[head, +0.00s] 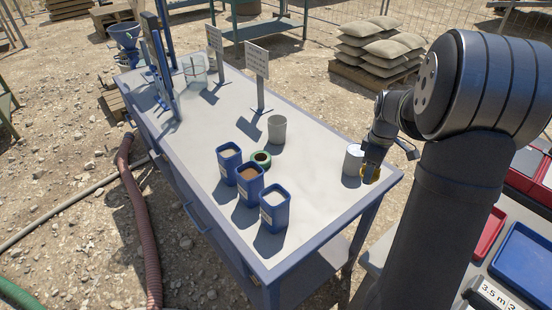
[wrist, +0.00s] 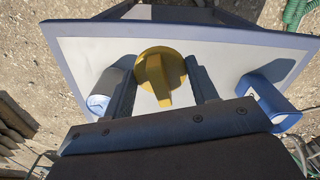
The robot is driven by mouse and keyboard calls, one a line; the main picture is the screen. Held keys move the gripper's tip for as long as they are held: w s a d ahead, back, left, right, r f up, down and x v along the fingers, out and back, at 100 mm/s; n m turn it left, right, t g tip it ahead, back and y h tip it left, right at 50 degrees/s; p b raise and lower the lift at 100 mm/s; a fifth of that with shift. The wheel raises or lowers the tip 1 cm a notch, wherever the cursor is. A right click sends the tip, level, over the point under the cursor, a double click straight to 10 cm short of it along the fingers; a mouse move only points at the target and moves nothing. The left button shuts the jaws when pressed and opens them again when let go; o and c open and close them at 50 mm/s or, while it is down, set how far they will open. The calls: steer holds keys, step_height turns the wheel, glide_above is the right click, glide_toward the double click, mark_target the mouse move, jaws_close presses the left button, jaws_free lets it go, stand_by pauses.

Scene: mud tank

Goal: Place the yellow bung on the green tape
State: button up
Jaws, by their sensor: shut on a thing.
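The yellow bung (wrist: 160,76) is a round disc with a raised grip bar. It sits between the two fingers of my gripper (wrist: 161,84) in the wrist view. In the head view my gripper (head: 373,171) is at the right end of the bench, with the bung (head: 371,174) partly hidden by it. The green tape (head: 261,159) is a small ring with a dark centre, lying on the bench between the blue containers and a grey cup. It is to the left of my gripper in the head view. I cannot make out the tape in the wrist view.
Several open blue containers (head: 249,184) stand in a row beside the tape. A grey cup (head: 277,131) stands behind it. A pale can (head: 353,157) is close to my gripper. Sign stands (head: 257,77) and a clear vessel (head: 194,69) are farther back. The bench middle-right is clear.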

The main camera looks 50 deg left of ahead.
steer(key=s+a+r+n, duration=0.2)
steer(key=a+n, duration=0.1)
steer(key=a, duration=1)
steer(key=n, duration=0.3)
glide_above(266, 162)
step_height(266, 162, down, 6)
steer(key=shift+f, duration=2.1)
steer(key=shift+f, duration=0.2)
steer(key=o, duration=1)
steer(key=shift+c, duration=0.2)
steer(key=shift+r, duration=0.1)
